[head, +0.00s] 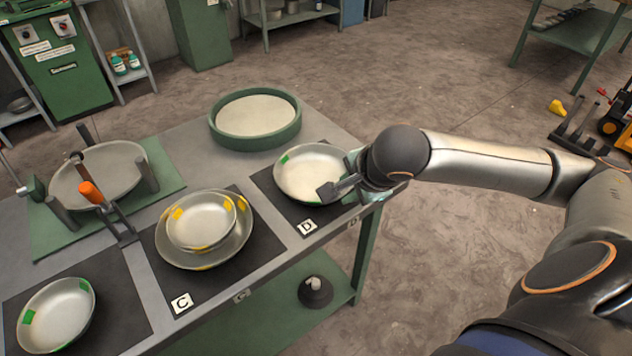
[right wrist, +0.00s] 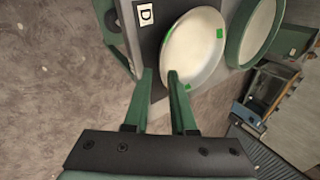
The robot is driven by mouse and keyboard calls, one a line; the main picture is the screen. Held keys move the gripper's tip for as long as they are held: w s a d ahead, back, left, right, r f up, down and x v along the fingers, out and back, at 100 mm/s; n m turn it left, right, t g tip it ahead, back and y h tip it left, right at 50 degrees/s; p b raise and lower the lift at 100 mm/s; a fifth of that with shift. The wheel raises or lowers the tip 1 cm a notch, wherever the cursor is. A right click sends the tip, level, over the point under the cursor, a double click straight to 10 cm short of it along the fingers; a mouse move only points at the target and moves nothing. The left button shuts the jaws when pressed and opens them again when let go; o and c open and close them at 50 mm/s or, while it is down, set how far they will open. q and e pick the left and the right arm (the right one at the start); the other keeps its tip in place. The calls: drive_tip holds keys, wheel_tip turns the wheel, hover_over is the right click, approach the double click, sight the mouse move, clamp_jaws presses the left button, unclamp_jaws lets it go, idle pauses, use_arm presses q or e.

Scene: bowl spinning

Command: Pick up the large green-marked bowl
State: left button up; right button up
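A pale bowl with green marks (head: 308,172) sits on the dark mat labelled D; it also shows in the right wrist view (right wrist: 195,45). Another green-marked bowl (head: 58,312) sits on a mat at the lower left and looks smaller. My right gripper (head: 341,181) is at the near right rim of the bowl on D. In the right wrist view its two fingers (right wrist: 159,76) stand apart, one outside the rim and one over the inside. I cannot tell whether they touch the rim. My left gripper is not in view.
Two nested yellow-marked bowls (head: 208,254) sit on mat C. A green-rimmed round tray (head: 255,141) stands behind mat D.

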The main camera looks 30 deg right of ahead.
drive_tip(key=shift+m, duration=0.3)
drive_tip(key=x, duration=0.4)
drive_tip(key=b+x, duration=0.1)
drive_tip(key=x, duration=0.3)
drive_tip(key=b+x, duration=0.1)
drive_tip(key=x, duration=0.3)
drive_tip(key=shift+w+d, duration=0.2)
drive_tip(key=shift+d, duration=0.1)
clamp_jaws()
drive_tip(key=shift+s, duration=0.1)
idle(0.6)
